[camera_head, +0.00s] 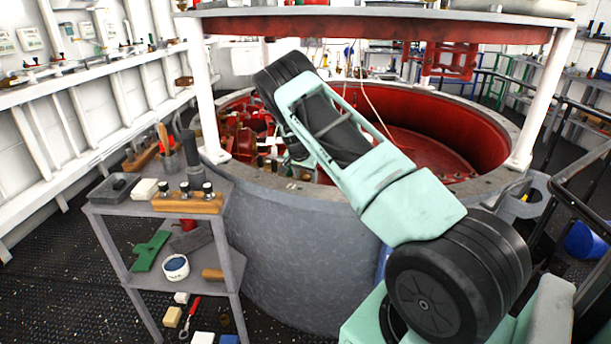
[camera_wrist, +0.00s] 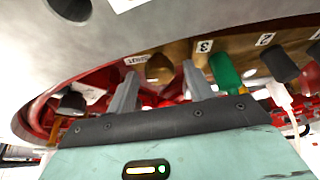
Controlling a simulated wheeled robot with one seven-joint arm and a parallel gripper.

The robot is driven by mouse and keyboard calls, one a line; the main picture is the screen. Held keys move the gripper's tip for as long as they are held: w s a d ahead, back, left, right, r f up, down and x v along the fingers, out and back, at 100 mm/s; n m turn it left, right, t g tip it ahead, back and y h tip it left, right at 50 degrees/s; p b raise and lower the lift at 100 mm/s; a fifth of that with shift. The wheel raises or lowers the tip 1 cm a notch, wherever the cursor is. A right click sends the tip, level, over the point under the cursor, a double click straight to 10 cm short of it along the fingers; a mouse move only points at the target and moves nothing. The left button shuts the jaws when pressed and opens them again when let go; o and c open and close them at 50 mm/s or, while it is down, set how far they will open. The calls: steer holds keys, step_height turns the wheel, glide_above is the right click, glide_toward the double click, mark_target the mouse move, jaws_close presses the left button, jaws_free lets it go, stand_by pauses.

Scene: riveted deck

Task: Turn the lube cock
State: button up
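In the wrist view a row of small cocks or knobs runs along a brown strip under a grey rim. My gripper (camera_wrist: 160,75) is open, its two grey fingers apart and pointing at this strip. A brass-brown knob (camera_wrist: 158,68) shows between the fingertips, with no clear contact. A small label (camera_wrist: 137,59) beside it is too blurred to read surely. A green knob (camera_wrist: 224,72) is just right of the right finger, near a label "3". I cannot tell by lettering which one is the lube cock. In the head view my arm hides the gripper.
Dark knobs (camera_wrist: 283,64) follow at right near a label "2", with a white cord hanging there. Another dark knob (camera_wrist: 72,103) is at left. A round grey tub (camera_head: 300,235) with red inside stands below an overhead shelf (camera_head: 370,14). A side table (camera_head: 115,207) stands left.

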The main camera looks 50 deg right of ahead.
steer(key=b+v, duration=0.2)
steer(key=v, duration=1.5)
steer(key=shift+r, duration=0.25)
